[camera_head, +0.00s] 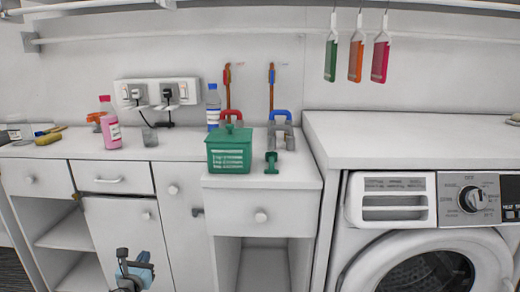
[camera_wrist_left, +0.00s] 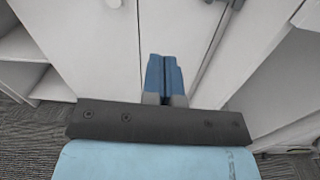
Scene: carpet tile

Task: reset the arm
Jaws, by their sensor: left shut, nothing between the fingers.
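My left gripper (camera_head: 124,262) is low in the head view, in front of the white cabinet door and below the counter. In the left wrist view its blue fingers (camera_wrist_left: 164,75) are together in the middle, with nothing between them. It points at the white cabinet fronts. My right gripper is in neither view.
A green box (camera_head: 229,150), a small green tool (camera_head: 271,163), a pink bottle (camera_head: 110,124) and a clear bottle (camera_head: 213,106) stand on the white counter (camera_head: 180,144). A washing machine (camera_head: 430,235) is at right. An open shelf (camera_head: 68,232) is left of the cabinet door.

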